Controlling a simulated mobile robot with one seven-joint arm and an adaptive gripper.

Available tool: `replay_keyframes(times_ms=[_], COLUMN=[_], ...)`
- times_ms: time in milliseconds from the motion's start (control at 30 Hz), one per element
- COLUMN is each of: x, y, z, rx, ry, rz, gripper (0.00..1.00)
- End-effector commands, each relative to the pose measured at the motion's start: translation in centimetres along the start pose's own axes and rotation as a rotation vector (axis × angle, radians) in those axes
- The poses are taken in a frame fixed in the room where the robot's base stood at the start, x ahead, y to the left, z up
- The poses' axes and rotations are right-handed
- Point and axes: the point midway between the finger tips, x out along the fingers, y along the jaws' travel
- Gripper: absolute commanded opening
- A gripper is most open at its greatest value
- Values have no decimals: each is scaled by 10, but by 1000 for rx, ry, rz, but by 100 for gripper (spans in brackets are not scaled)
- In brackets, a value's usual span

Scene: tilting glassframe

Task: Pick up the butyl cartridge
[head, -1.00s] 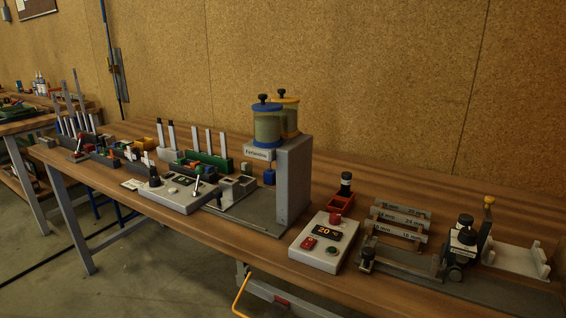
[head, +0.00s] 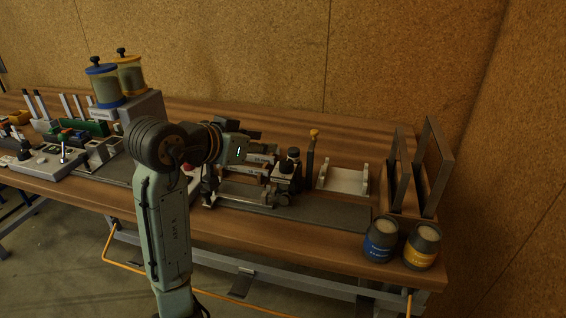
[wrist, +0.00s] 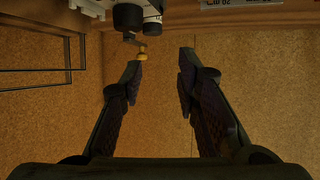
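My gripper (head: 245,142) is above the back of the bench, near the black-and-white device with a knob (head: 287,172). In the wrist view my gripper (wrist: 161,60) is open, with only cork wall visible between its fingers. I see no label that reads butyl, so I cannot tell which thing is the butyl cartridge. Two dark cans, one with a blue label (head: 381,243) and one with a yellow label (head: 422,248), are at the bench's front right. The gripper is apart from both.
The wooden bench (head: 330,258) carries a yellow-tipped lever (head: 312,148), a white cradle (head: 343,180) and upright dark frames (head: 430,168) at the right. Blue-lidded (head: 104,85) and yellow-lidded (head: 130,75) tanks stand at the left. The cork wall closes off the back.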

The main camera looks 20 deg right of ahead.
Motion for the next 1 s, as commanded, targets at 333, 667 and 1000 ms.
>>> replay_keyframes(times_ms=[333,667,1000], x=[52,84,113], y=[13,13,13], z=[8,7,11], rx=[13,10,14], ry=[-50,-49,-46], rz=[44,43,39], gripper=[29,29,29])
